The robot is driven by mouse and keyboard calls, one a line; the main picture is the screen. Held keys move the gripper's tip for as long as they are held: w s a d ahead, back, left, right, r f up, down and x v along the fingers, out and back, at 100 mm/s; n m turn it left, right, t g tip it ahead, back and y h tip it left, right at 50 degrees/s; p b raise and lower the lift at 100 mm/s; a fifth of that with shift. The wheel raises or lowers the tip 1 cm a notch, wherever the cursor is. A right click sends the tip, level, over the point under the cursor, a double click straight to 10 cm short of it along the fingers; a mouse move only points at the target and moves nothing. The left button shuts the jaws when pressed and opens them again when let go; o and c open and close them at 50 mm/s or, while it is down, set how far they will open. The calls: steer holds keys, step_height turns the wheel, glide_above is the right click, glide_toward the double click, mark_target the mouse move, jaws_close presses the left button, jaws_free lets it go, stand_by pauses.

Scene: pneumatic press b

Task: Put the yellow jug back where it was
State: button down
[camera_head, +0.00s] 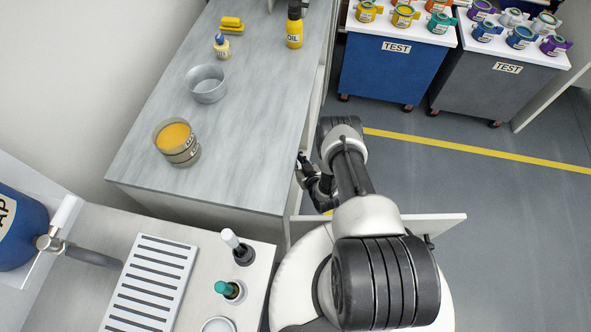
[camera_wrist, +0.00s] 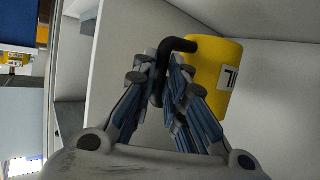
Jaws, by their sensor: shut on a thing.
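The yellow jug (camera_wrist: 207,88) shows in the wrist view, just beyond my fingers, with a black handle and part of a white label with black marks. My gripper (camera_wrist: 165,72) is shut on the black handle (camera_wrist: 176,46). Pale grey panels stand around the jug; I cannot tell whether it touches a surface beneath, because my fingers hide its lower part. In the head view my gripper (camera_head: 303,170) is partly visible beside the counter's right side, and the jug is hidden there.
The grey counter (camera_head: 255,120) carries a tin with orange contents (camera_head: 177,142), a metal bowl (camera_head: 207,84) and a yellow oil bottle (camera_head: 294,25). A blue TEST cart (camera_head: 385,70) and a grey TEST cart (camera_head: 490,85) hold small coloured pots. Open floor (camera_head: 480,200) lies at right.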

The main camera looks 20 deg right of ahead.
step_height(320, 180, down, 7)
steer(key=b, duration=0.2)
steer(key=shift+w+r+b, duration=0.1)
steer(key=shift+r+b, duration=0.05)
steer(key=shift+b, duration=0.2)
steer(key=c, duration=1.6)
jaws_free()
steer(key=shift+c, duration=0.2)
steer(key=shift+o, duration=0.2)
steer(key=shift+s+r, duration=0.1)
steer(key=shift+s, duration=0.1)
steer(key=p+v, duration=0.3)
steer(key=v, duration=0.4)
